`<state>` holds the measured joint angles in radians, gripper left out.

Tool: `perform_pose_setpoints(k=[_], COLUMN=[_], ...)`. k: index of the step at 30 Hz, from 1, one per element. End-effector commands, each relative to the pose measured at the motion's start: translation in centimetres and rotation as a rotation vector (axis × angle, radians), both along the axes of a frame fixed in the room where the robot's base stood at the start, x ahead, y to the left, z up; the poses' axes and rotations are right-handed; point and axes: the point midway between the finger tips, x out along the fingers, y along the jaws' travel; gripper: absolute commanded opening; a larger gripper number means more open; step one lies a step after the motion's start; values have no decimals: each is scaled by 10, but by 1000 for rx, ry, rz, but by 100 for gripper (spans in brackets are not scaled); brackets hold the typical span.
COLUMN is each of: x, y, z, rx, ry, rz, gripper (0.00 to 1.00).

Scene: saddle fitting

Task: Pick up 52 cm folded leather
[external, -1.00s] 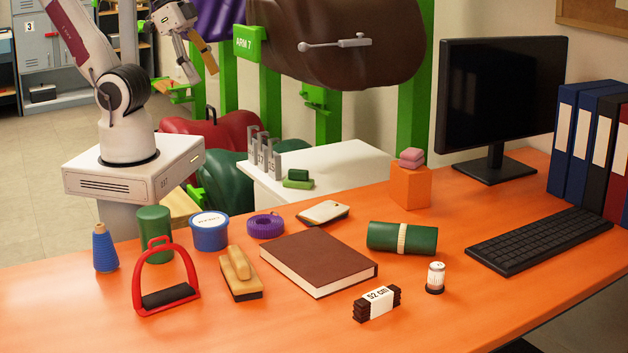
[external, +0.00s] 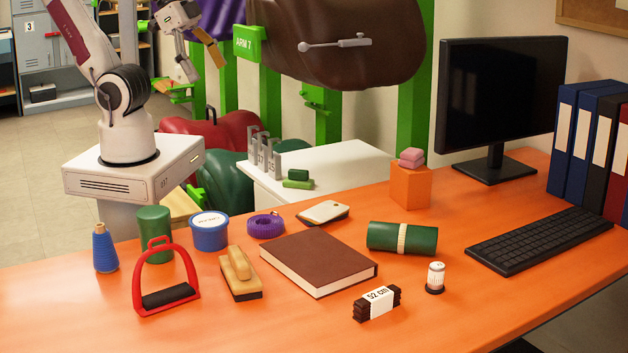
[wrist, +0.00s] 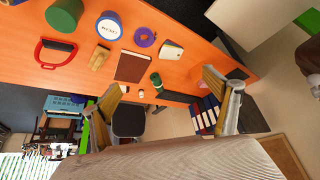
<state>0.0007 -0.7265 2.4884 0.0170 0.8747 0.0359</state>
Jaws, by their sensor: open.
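The folded leather (external: 377,303) is a small dark brown bundle with a white band reading "52 cm". It lies on the orange desk (external: 330,325) near the front edge, right of the brown book (external: 318,262). I cannot make it out surely in the wrist view. My gripper (external: 203,64) is high at the upper left in the external view, far from the leather and beyond the desk. In the wrist view my gripper (wrist: 165,84) shows its two yellowish fingers wide apart with nothing between them.
A red stirrup (external: 165,278), brush (external: 240,272), blue tub (external: 209,231) and purple roll (external: 265,225) stand left of the book. A green roll (external: 402,238) and small white-topped jar (external: 435,277) are near the leather. Keyboard (external: 540,240) and monitor (external: 500,95) are right.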

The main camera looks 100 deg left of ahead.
Motion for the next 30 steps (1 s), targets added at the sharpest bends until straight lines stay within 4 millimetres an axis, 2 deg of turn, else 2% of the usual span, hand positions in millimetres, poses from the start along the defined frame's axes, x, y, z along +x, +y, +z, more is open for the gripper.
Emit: perform_pose_setpoints(k=[5,15,30], x=[27,108,229], y=[7,21,19], z=[6,22,27], rx=[86,344,739], ry=[-25,-96,-186], rz=[-94,-382,-847], gripper=[88,88,88])
